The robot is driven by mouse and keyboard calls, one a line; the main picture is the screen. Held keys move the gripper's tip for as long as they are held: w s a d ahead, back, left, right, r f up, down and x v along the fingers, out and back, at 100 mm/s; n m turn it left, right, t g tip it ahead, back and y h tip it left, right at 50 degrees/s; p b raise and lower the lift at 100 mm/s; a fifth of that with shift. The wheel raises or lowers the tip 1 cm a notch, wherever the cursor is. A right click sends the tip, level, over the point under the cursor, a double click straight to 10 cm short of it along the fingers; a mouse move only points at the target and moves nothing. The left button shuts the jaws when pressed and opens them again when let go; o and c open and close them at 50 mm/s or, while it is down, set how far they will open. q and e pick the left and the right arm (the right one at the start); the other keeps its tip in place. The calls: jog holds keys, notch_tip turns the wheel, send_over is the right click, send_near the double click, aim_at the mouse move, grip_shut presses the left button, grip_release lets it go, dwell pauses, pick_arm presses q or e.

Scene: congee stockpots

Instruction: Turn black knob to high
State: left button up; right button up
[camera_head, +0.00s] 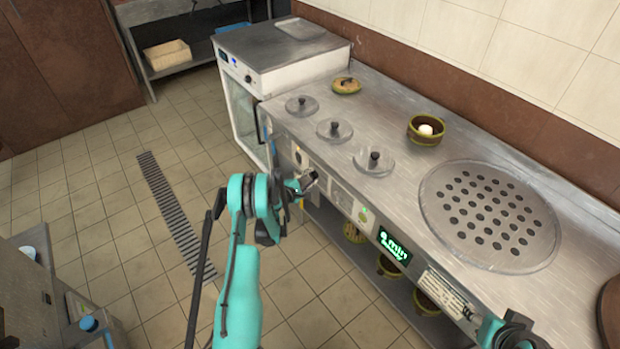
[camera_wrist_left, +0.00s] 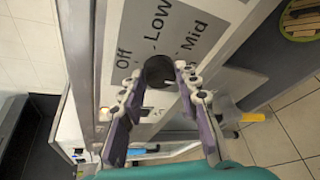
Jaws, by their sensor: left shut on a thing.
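In the left wrist view, the black knob (camera_wrist_left: 160,71) sits on a control panel (camera_wrist_left: 175,20) between the fingertips of my left gripper (camera_wrist_left: 157,80). The printed words Off, Low and Mid show around the knob; a High mark is not seen. The fingers press on the knob from both sides. In the head view, my left gripper (camera_head: 305,183) is at the front face of the steel counter (camera_head: 400,190) and mostly hides the knob. Part of my right arm shows at the lower right edge; its fingers are not seen.
Several lidded wells (camera_head: 333,131), a brown-green pot (camera_head: 426,130) and a perforated plate (camera_head: 490,215) are on the counter top. A green lit display (camera_head: 393,247) is on the front, right of my gripper. Pots stand on the shelf below. The tiled floor is open at left.

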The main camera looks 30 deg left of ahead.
aim_at(315, 156)
pick_arm(q)
jog(key=o, duration=1.2)
jog(key=shift+c, duration=0.2)
notch_tip(315, 156, up, 10)
